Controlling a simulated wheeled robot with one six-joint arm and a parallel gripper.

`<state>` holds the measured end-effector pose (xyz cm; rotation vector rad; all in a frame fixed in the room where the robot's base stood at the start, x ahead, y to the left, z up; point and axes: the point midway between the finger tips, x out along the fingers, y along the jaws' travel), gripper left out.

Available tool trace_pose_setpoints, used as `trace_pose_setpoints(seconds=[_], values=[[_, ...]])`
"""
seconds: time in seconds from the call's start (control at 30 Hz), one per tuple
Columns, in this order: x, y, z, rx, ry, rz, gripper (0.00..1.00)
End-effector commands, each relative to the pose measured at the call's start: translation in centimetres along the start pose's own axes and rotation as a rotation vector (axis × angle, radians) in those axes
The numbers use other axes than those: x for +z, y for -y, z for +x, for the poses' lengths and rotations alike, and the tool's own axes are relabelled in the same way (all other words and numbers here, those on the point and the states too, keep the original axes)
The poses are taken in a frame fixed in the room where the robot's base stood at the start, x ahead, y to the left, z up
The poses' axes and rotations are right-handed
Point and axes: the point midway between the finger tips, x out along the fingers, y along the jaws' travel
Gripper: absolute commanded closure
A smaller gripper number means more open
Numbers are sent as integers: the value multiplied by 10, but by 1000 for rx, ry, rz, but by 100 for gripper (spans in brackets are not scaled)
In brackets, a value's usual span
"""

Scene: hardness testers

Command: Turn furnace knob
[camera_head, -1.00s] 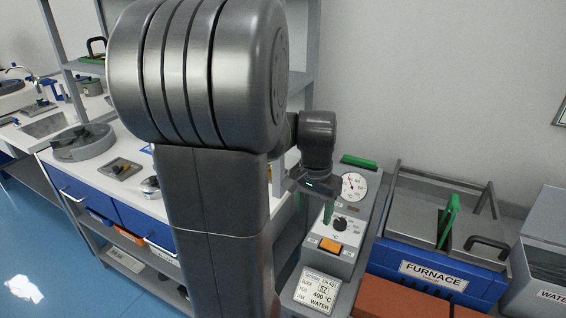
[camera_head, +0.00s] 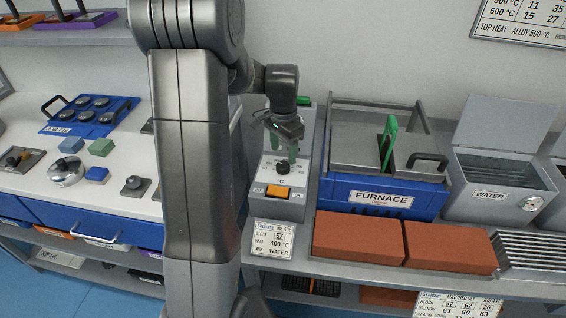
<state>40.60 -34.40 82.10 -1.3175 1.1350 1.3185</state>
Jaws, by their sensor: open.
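The furnace knob (camera_head: 283,167) is a small black dial on the sloped face of a grey control box (camera_head: 262,200), with °C marks around it. An orange button (camera_head: 278,193) sits below the knob. My gripper (camera_head: 282,155) points down over the box, with green fingertips apart on either side near the knob. I cannot tell whether they touch it. My wrist hides the upper part of the box, including the gauge. The blue furnace (camera_head: 340,205), labelled FURNACE, stands right of the box with its grey lid (camera_head: 360,143) and a green upright handle (camera_head: 388,140).
A card (camera_head: 272,240) below the box reads 400 °C and WATER. Orange-brown bricks (camera_head: 358,238) lie in front of the furnace. An open grey WATER tank (camera_head: 490,195) stands at right. A white bench (camera_head: 30,185) with blocks and fixtures is at left.

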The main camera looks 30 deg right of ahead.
Motion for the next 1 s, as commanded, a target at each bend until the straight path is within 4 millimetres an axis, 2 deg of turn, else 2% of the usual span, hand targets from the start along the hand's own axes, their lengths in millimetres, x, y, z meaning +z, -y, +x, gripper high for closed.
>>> trace_pose_setpoints(seconds=[0.03,0.1,0.23,0.4,0.67,0.9,1.0], values=[[0,0,12,3,3,0,41],[0,0,23,2,2,-1,41],[0,0,39,1,1,-1,41],[0,0,48,0,0,-1,41],[0,0,48,0,-1,-1,41],[0,0,48,0,0,-1,86],[0,0,48,0,0,-2,85]])
